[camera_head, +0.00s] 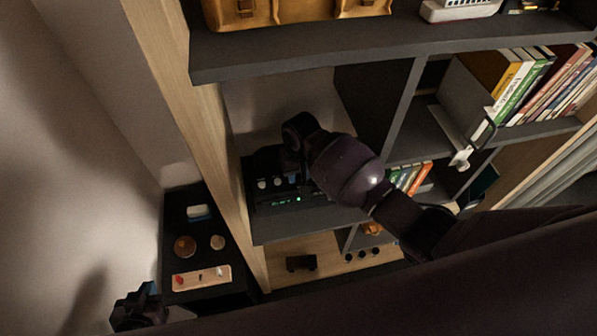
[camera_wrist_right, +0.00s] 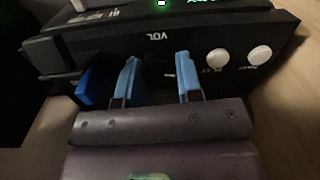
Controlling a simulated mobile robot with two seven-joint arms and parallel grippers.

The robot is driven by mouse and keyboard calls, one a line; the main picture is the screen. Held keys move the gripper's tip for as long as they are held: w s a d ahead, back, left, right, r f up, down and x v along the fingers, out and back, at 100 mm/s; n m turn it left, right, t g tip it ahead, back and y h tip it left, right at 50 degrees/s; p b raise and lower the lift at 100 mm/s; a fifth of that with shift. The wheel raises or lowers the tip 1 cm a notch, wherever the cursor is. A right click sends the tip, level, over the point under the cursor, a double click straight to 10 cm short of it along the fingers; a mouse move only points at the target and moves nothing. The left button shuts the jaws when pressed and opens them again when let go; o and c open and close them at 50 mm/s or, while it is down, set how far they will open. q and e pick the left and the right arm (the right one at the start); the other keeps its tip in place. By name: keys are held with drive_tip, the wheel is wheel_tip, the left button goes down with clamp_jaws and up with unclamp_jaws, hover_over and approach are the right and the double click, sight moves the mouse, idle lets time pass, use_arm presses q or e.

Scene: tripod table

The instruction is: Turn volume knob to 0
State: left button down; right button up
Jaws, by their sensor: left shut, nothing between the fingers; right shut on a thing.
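The black audio device (camera_head: 262,200) sits on a dark shelf, with a green display and pale buttons on its front. In the right wrist view its front panel (camera_wrist_right: 230,35) carries the label VOL. My right gripper (camera_wrist_right: 160,80) has its two blue fingers on either side of the dark volume knob (camera_wrist_right: 158,72) below that label, shut on it. The knob is dark and its pointer cannot be made out. In the head view my right wrist hides the knob and fingers. My left gripper (camera_head: 148,292) is at the lower left, shut and empty, away from the device.
Two white round buttons (camera_wrist_right: 238,56) are right of the knob, and a blue part (camera_wrist_right: 92,88) is at its left. A shelf board (camera_head: 330,52) overhangs the device, and a wooden side panel (camera_head: 212,140) stands left. A small black table (camera_head: 180,215) holds small objects.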

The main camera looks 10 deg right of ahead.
drive_tip(key=o, duration=0.9)
drive_tip(key=shift+o, duration=0.2)
drive_tip(key=shift+r, duration=0.1)
wheel_tip(320, 180, up, 11)
drive_tip(key=shift+d, duration=0.2)
drive_tip(key=shift+f, duration=0.2)
